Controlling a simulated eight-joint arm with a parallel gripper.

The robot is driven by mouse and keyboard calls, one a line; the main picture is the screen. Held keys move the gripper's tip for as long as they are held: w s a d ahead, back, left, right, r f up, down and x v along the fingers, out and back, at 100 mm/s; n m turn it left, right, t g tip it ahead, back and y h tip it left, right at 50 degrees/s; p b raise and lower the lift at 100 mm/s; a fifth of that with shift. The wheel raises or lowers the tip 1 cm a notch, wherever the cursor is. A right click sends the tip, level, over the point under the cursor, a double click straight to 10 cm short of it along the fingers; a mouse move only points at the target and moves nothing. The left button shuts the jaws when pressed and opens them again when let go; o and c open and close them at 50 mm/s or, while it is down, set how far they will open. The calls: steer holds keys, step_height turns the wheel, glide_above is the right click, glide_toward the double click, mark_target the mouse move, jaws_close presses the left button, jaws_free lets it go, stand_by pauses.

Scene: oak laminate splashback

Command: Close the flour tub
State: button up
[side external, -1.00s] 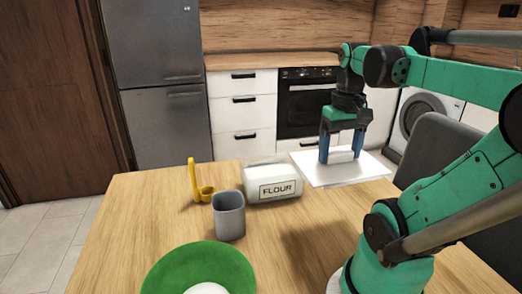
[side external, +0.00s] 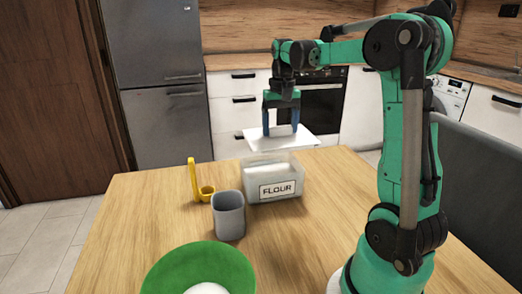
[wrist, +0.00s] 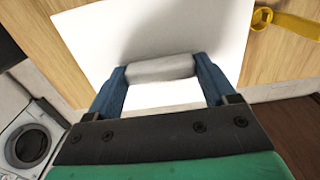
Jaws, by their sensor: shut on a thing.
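The flour tub (side external: 281,189) is a pale, clear-walled box with a FLOUR label, standing on the wooden table. My gripper (side external: 281,132) is shut on the handle of a flat white lid (side external: 308,141). The lid is held roughly level above the tub, over its back part, and looks apart from the rim. In the wrist view my gripper (wrist: 163,85) has its blue fingers on both ends of the pale handle (wrist: 161,68). The lid (wrist: 180,30) hides the tub there.
A grey cup (side external: 229,215) stands just left of the tub in front. A green plate (side external: 200,265) with a white item lies at the front. The table right of the tub is clear.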

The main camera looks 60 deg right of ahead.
steer(key=shift+w+d+f, duration=0.1)
steer(key=shift+w+f, duration=0.75)
steer(key=shift+w, duration=0.25)
steer(key=shift+f, duration=2.3)
steer(key=shift+f, duration=0.8)
steer(key=o, duration=1.1)
steer(key=shift+r, duration=3.5)
